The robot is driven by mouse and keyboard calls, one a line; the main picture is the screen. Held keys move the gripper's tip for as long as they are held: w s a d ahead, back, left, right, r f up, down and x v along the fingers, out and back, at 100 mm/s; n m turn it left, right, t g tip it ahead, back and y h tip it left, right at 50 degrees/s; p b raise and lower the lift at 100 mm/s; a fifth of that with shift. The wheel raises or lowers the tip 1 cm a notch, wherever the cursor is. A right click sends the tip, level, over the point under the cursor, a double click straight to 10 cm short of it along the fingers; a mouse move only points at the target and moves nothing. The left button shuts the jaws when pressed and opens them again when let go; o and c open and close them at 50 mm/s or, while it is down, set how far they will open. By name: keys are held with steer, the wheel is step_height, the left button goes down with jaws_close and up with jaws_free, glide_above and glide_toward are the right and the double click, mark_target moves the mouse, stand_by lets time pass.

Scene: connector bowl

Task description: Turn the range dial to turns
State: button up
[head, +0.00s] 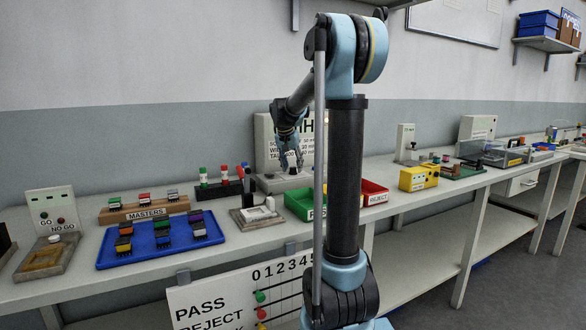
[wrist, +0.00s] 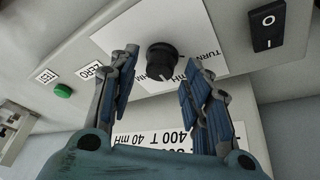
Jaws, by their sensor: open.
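The range dial (wrist: 162,58) is a round black knob on the pale panel of a grey instrument, seen in the wrist view. A light pointer mark on it faces toward the bottom of the picture. Its label reads TURNS at the upper right, with a partly hidden mH nearby. My gripper (wrist: 160,62) is open, with one finger on each side of the dial in the picture; I cannot tell whether either touches it. In the head view my gripper (head: 291,162) is low in front of the instrument (head: 264,130), and the dial cannot be made out there.
On the bench are a blue tray (head: 148,256) with several connectors, a green bin (head: 300,205) and a red bin (head: 373,188). My arm hides part of the bench.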

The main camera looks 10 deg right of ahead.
steer(key=shift+f, duration=0.3)
